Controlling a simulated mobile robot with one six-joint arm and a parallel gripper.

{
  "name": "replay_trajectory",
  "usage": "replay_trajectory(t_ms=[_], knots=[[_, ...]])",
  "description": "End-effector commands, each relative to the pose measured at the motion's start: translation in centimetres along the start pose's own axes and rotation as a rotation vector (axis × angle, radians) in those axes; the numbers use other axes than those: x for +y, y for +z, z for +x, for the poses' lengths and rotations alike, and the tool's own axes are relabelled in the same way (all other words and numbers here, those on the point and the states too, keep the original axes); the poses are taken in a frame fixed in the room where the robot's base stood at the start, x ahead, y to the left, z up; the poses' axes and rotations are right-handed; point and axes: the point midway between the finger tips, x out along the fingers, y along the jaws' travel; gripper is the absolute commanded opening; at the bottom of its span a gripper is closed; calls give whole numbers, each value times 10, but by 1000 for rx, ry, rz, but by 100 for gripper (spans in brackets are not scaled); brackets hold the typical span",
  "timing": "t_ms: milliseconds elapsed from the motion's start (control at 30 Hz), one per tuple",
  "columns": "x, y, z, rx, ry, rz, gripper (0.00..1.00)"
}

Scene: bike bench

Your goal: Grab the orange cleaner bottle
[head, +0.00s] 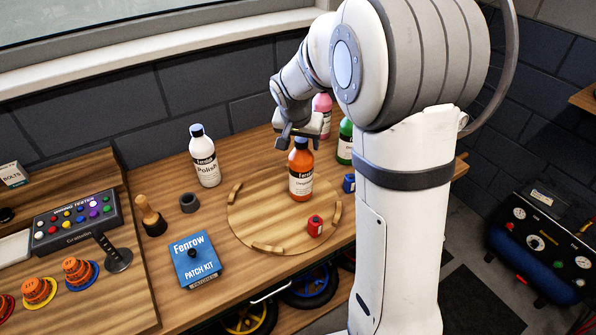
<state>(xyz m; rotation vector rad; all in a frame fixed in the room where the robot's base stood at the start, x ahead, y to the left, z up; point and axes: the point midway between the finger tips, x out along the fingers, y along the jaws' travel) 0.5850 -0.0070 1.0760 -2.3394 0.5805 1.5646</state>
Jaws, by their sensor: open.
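The orange cleaner bottle (301,178) stands upright on the round wooden board (247,224) on the bench. My gripper (300,140) is open, pointing down at the top of the bottle. Its fingers are at about the height of the cap, and I cannot tell whether they touch it or straddle it.
A white polish bottle (206,165) stands to the left. A pink bottle (322,103) and a green bottle (345,150) stand behind, partly hidden by my arm. A red item (314,226) is on the board, a blue item (348,183) beside it. A patch kit box (195,262) lies in front.

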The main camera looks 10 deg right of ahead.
Motion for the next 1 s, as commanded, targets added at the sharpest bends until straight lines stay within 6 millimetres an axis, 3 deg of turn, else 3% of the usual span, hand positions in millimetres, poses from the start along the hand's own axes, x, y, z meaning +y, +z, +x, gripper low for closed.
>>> replay_trajectory(t_ms=[300,1000], knots=[[0,0,7,0,-1,1,58],[1,0,7,-1,0,2,1]])
